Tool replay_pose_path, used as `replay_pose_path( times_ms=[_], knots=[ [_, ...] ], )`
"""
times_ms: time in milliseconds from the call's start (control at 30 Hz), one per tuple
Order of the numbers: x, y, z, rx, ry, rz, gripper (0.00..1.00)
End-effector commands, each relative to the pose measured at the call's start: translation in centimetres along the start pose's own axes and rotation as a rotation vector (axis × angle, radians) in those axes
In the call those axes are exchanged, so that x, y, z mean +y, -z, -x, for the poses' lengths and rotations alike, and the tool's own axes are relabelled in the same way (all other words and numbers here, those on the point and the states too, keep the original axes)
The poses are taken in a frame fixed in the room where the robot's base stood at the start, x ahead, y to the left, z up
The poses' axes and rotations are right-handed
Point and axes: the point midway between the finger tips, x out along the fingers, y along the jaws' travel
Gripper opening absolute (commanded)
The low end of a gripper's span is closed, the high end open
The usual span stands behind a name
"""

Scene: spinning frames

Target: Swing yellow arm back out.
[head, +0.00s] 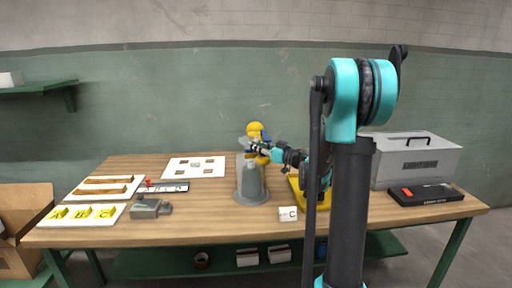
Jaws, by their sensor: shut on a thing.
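A grey rounded stand (251,183) rises from a round base near the middle of the workbench. A yellow arm (256,130) with a small blue part shows at its top. My gripper (254,147) reaches in from the right at the top of the stand. It is shut on the yellow arm, and its fingers hide part of it. The view is too small to show exactly how the fingers sit or which way the arm points.
The wooden workbench (215,212) holds a white board (193,160), trays with yellow pieces (83,212) and brown strips (108,181), and a grey vise-like block (150,207) at left. A block marked C (288,214), a yellow item (296,188), a black case (426,194) and a grey toolbox (417,168) are at right.

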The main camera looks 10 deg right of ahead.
Motion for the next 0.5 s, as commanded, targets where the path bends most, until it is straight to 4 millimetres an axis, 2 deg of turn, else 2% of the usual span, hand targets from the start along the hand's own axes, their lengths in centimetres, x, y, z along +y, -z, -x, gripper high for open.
replay_pose_path(
  times_ms=[333, 500],
  knots=[
    [0.2, 0.0, 0.1, 0.0, 0.005, 0.0, 0.0],
    [1.5, 0.0, 1.2, 0.0, 0.064, 0.0, 0.0]
  ],
)
